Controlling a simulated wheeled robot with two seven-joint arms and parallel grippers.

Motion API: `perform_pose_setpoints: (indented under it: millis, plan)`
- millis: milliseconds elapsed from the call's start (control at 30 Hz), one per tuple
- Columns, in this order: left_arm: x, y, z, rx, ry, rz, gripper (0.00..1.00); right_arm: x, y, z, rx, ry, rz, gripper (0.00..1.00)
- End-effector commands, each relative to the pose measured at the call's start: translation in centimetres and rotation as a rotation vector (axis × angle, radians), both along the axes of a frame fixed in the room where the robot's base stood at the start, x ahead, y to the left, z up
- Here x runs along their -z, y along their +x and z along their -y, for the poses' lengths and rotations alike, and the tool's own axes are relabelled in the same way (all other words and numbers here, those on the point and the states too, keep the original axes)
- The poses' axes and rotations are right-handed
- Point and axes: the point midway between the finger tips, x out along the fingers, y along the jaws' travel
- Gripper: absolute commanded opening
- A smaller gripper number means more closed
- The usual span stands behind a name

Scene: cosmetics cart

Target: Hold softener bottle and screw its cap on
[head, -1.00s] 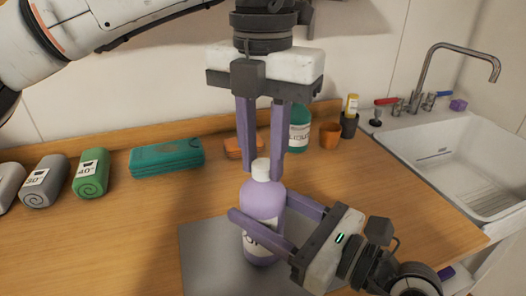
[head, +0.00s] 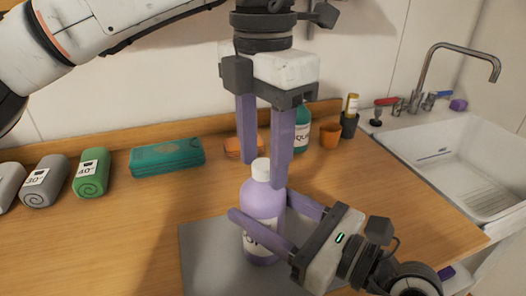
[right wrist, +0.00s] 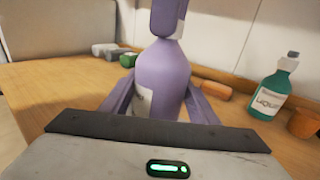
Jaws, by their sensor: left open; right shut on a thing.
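The purple softener bottle (head: 262,203) stands upright on a grey mat (head: 208,262). It also shows in the right wrist view (right wrist: 163,80). Its white cap (head: 261,169) sits on top of the bottle; how tightly cannot be seen. My right gripper (head: 272,215) is shut on the bottle's body from the lower right, one finger on each side. My left gripper (head: 262,172) points down from above and is open, its fingers on either side of the cap. In the right wrist view a left finger hides most of the cap.
Rolled towels (head: 90,172), a folded teal cloth (head: 167,157), an orange block (head: 241,148), a green bottle (head: 302,133) and an orange cup (head: 330,134) line the back. A white sink (head: 455,165) lies right. The wooden counter's left front is clear.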

Motion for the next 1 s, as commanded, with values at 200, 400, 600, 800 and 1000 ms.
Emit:
perform_pose_setpoints:
  millis: [200, 400, 600, 800, 1000]
  plan:
    - [-1.5, 0.0, 0.0, -0.002, -0.002, 0.001, 0.45, 0.0, 0.0, 0.0, 0.0, 0.0, 0.0, 0.0]
    - [-5.7, 0.0, 0.1, -0.002, -0.001, 0.003, 0.45, 0.0, 0.0, 0.0, 0.0, 0.0, 0.0, 0.0]
    - [-9.8, 0.0, 0.0, -0.003, 0.0, 0.006, 0.45, 0.0, 0.0, 0.0, 0.0, -0.001, -0.001, 0.0]
    - [-11.6, 0.0, 0.0, -0.001, 0.001, 0.002, 0.45, 0.0, 0.0, 0.0, 0.0, 0.0, 0.0, 0.0]
    - [-12.0, 0.0, 0.0, 0.0, -0.001, -0.001, 0.45, 0.0, 0.0, 0.0, 0.0, 0.0, 0.0, 0.0]
